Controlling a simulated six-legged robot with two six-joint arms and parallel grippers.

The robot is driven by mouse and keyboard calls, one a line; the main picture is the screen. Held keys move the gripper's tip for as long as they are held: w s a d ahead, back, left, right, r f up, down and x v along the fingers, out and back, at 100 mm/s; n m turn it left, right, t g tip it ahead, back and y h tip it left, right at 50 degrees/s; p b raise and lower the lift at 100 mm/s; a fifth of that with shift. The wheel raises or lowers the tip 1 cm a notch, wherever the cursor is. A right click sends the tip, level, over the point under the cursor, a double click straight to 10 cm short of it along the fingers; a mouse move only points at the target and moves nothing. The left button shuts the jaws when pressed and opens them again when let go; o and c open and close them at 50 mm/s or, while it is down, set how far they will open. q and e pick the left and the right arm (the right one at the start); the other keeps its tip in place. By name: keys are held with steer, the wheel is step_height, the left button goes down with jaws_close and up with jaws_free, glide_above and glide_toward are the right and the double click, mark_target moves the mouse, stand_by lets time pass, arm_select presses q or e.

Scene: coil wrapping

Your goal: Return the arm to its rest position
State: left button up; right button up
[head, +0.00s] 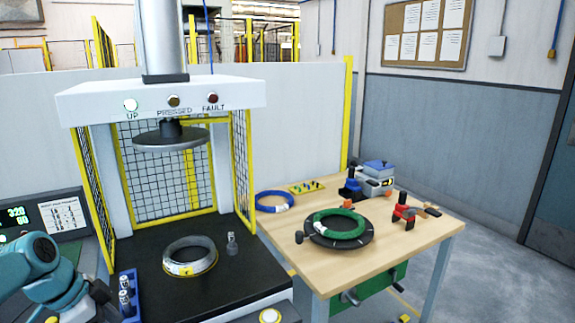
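My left arm, teal with grey and dark parts, shows at the lower left corner. It bends down and leaves the picture at the bottom edge. Its gripper fingers are not visible. My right arm and gripper are not in this view. A grey ring-shaped coil (190,257) with a yellow mark lies on the black press bed (225,281), below the raised round press head (170,136). A green coil (339,224) lies on a dark round turntable (363,238) on the wooden table.
A blue rack (129,295) stands beside my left arm. The press has yellow mesh guards (165,176) and a lit UP lamp (130,104). The wooden table (407,255) bears a blue coil (274,201), a blue-grey device (376,179) and a red tool (404,209). Floor is clear at right.

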arm_select(q)
steer(key=s+d+f+n, duration=0.15)
steer(key=d+f, duration=0.25)
steer(key=f, duration=0.4)
steer(key=d+f+n+g, duration=0.1)
steer(key=d+f+n, duration=0.1)
steer(key=d+f, duration=0.35)
steer(key=d+f+n, duration=0.2)
steer(key=f, duration=0.8)
steer(key=s+d+f+n, duration=0.3)
steer(key=s+d+f, duration=0.2)
steer(key=s, duration=0.4)
steer(key=s+d+f+n+g, duration=0.1)
steer(key=s+d+f+n, duration=0.3)
steer(key=s, duration=0.5)
step_height(320, 180, down, 3)
steer(key=d, duration=0.2)
steer(key=shift+s+d+f, duration=0.15)
steer(key=shift+s+d, duration=0.1)
steer(key=shift+d, duration=0.05)
